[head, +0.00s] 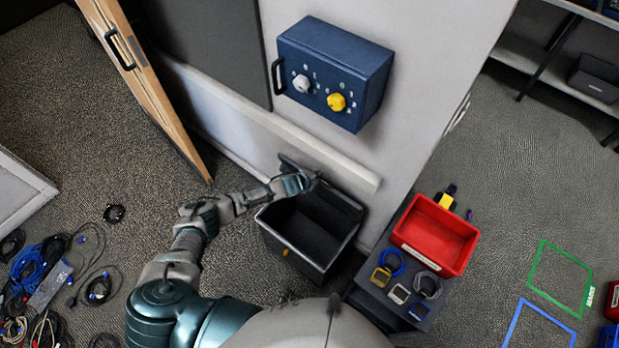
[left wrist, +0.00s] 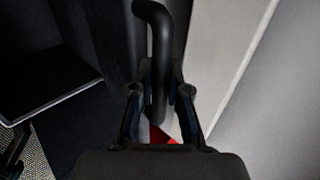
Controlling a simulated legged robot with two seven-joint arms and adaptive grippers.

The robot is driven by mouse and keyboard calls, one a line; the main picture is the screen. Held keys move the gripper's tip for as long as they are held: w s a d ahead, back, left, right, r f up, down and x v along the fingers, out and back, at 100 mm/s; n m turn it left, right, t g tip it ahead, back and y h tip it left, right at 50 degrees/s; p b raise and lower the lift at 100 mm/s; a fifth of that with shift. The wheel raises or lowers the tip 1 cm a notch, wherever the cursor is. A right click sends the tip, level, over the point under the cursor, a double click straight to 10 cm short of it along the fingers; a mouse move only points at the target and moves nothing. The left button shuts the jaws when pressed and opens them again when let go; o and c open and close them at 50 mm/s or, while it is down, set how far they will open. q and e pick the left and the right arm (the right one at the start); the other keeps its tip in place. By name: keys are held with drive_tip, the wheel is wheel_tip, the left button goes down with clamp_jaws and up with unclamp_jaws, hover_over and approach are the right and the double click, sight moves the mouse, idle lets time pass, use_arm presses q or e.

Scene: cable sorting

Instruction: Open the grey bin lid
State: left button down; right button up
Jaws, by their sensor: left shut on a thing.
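The dark grey bin (head: 290,250) stands on the floor against the wall, and its dark inside shows from above. Its lid (head: 338,194) appears raised at the back, next to the wall; my arm partly hides it. My left gripper (head: 306,181) is at the lid's upper edge. My right gripper is not in view.
A red tray (head: 437,235) sits on a dark stand right of the bin, beside several small coloured items. A blue control box (head: 335,70) hangs on the wall above. Loose cables (head: 45,275) lie on the left floor. A wooden panel (head: 140,75) leans at upper left.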

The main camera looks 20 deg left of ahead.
use_arm(q)
drive_tip(key=shift+w+a, duration=0.1)
drive_tip(key=shift+w, duration=0.15)
drive_tip(key=c, duration=1.1)
unclamp_jaws()
drive_tip(key=shift+c, duration=0.2)
drive_tip(key=v, duration=1.1)
drive_tip(key=shift+s+r, duration=0.3)
drive_tip(key=shift+f, duration=0.15)
